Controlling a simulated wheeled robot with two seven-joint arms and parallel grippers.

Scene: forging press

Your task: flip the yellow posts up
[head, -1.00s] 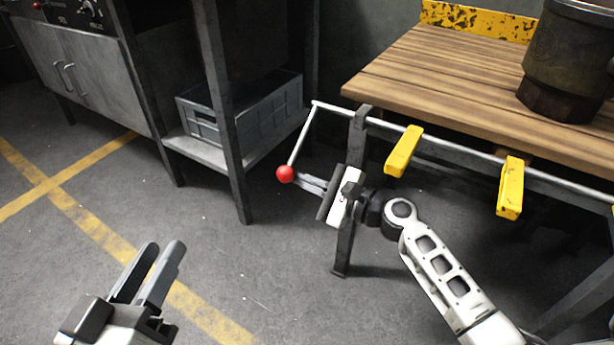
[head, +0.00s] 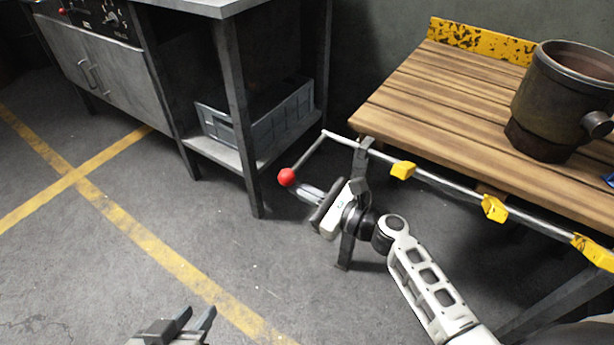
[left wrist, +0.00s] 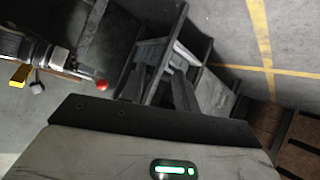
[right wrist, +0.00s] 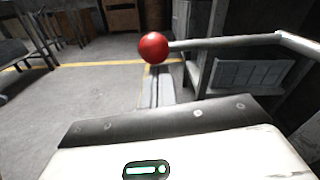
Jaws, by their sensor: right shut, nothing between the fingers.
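Three yellow posts (head: 402,170) (head: 494,208) (head: 592,250) sit on a metal rod (head: 450,185) along the wooden table's front edge. They look short from above, tilted outward from the table. At its left end the rod bends into a crank arm with a red ball (head: 287,177). My right gripper (head: 308,193) is shut and empty, its fingertips at the red ball; the ball also shows just beyond the fingertips in the right wrist view (right wrist: 153,47). I cannot tell whether they touch. My left gripper (head: 196,317) is open and empty, low over the floor.
A wooden table (head: 440,95) carries a dark metal pot (head: 545,105) on its right. A metal bench with a grey crate (head: 270,125) on its lower shelf stands left of the crank. The floor at left, with yellow lines, is clear.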

